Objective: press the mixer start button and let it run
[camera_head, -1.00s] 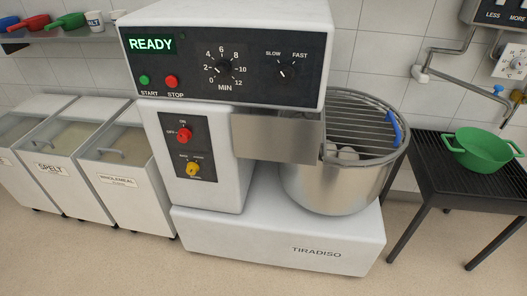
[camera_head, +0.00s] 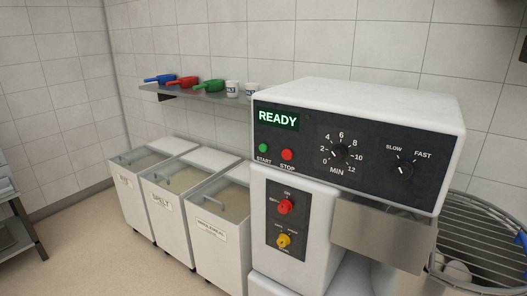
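The white mixer (camera_head: 365,103) stands at the right of the head view. Its green start button (camera_head: 264,148) is at the left of the dark control panel, with the red stop button (camera_head: 288,154) just to its right. The display (camera_head: 278,117) above them reads READY in green. The minute dial (camera_head: 340,153) and the slow/fast dial (camera_head: 402,170) sit farther right. The metal bowl is mostly cut off; its wire guard (camera_head: 482,232) shows at the right edge. Neither of my grippers is in view.
Labelled flour bins (camera_head: 172,209) stand left of the mixer. A wall shelf (camera_head: 197,96) above them carries coloured scoops (camera_head: 183,82) and white cups (camera_head: 232,88). A metal table (camera_head: 18,238) is at the far left. Open floor lies in front of the bins.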

